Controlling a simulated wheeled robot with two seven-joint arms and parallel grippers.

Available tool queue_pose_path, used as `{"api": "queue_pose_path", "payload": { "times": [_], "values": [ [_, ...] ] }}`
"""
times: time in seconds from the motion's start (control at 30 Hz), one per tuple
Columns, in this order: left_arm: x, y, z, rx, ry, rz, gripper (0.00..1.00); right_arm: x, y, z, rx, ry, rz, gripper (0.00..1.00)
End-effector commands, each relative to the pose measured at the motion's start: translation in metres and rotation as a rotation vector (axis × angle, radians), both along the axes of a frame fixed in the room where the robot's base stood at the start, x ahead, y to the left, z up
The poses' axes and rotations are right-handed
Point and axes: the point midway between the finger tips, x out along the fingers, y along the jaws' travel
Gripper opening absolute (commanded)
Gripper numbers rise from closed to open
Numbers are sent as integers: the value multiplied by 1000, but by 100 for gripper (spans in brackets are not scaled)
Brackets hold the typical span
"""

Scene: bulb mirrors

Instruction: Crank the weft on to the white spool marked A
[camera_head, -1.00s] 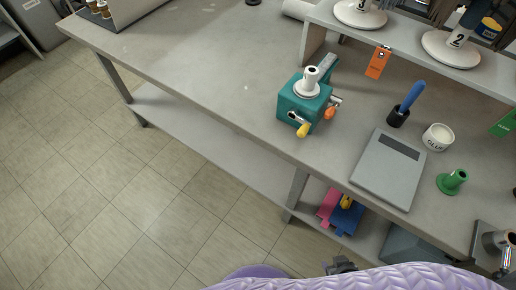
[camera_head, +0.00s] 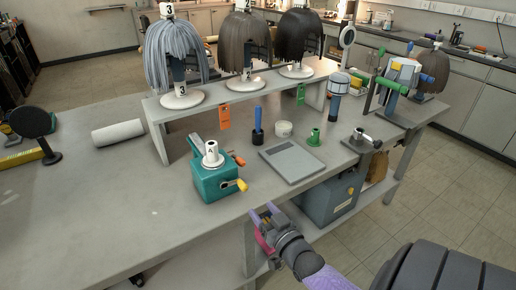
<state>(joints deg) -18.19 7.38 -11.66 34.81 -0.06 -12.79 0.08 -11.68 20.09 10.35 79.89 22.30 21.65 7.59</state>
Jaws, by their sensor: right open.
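A teal crank winder (camera_head: 215,185) sits near the front edge of the table. The white spool (camera_head: 211,150) marked A stands upright on top of it, and I see no hair on it. A crank with a yellow handle (camera_head: 240,185) sticks out at its front right. An orange handle (camera_head: 237,160) shows behind that, on the right side. My left gripper is not in view. I cannot pick out a loose weft.
A raised shelf (camera_head: 275,87) carries several wigs on numbered stands behind the winder. A grey scale (camera_head: 291,162), a blue-handled tool (camera_head: 258,125), a white cup (camera_head: 284,128) and a green cone (camera_head: 314,138) stand to the right. The table's left is mostly clear around a white roll (camera_head: 118,132).

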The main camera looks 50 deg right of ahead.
Motion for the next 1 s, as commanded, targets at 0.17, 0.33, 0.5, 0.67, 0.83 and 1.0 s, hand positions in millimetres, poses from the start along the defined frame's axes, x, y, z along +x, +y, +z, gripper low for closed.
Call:
{"api": "queue_pose_path", "payload": {
  "times": [0.17, 0.33, 0.5, 0.67, 0.83, 1.0],
  "values": [
    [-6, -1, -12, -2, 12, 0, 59, 18, -4, -4, -1, 1, 0, 62],
    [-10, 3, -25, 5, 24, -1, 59, 38, -9, -5, -2, 3, 1, 62],
    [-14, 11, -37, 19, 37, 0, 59, 58, -13, -5, -2, 3, 1, 62],
    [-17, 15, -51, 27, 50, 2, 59, 77, -18, -6, -1, 4, 1, 62],
    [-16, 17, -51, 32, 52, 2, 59, 82, -19, -2, -1, 5, 1, 62],
    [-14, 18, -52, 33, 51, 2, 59, 87, -20, -1, -1, 4, 0, 62]
  ]
}}
